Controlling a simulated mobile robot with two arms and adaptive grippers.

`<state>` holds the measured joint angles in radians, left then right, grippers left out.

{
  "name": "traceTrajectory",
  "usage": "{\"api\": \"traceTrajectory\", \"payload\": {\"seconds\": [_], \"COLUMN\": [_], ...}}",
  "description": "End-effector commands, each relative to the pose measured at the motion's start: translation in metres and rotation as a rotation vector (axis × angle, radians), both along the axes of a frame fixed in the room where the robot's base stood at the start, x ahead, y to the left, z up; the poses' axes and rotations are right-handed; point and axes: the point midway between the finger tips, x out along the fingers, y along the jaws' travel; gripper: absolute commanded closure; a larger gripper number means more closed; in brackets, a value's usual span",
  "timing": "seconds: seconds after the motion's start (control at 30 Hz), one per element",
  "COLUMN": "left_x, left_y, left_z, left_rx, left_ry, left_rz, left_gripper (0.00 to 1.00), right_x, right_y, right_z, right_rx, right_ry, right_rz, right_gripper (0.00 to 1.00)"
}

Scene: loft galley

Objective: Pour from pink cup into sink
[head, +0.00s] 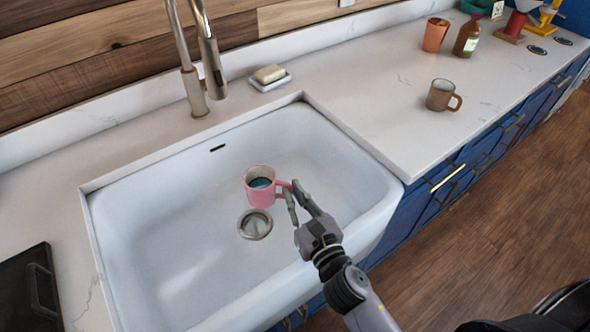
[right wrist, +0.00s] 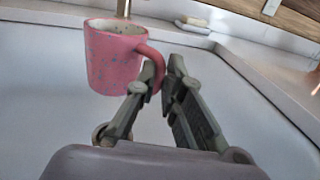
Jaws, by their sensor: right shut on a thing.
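The pink cup (head: 259,191) is held over the white sink (head: 160,215), roughly upright, with dark liquid visible inside it in the head view. In the right wrist view the pink cup (right wrist: 110,62) shows blue speckles and its handle points toward my fingers. My right gripper (head: 294,193) is shut on the cup's handle; its fingers also show in the right wrist view (right wrist: 163,75). The round metal drain (head: 255,224) lies in the basin, just below the cup in the head picture. My left gripper is not in view.
A faucet (head: 208,60) rises behind the basin, beside a soap dish (head: 270,82). A brown mug (head: 441,96), an orange cup (head: 435,35) and a brown bottle (head: 467,37) stand on the right counter. A black item (head: 32,290) lies at left. The basin is otherwise empty.

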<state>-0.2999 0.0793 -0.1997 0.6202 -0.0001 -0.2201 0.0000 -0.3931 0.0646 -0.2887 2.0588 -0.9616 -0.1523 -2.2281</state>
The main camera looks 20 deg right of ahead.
Motion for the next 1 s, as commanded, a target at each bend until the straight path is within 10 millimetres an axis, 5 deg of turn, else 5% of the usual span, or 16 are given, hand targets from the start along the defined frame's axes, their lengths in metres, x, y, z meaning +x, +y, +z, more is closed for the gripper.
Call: {"api": "traceTrajectory", "payload": {"seconds": [0.77, 1.0], "left_x": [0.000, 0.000], "left_y": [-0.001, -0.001], "left_z": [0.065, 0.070], "left_rx": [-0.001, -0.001], "left_ry": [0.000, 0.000], "left_rz": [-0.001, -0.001], "left_gripper": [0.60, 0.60], "right_x": [0.016, 0.022], "right_y": [-0.021, -0.029], "right_z": [-0.002, -0.015], "right_rx": [0.274, 0.370], "right_ry": [0.201, 0.273], "right_rz": [0.000, 0.001], "right_gripper": [1.00, 1.00]}}
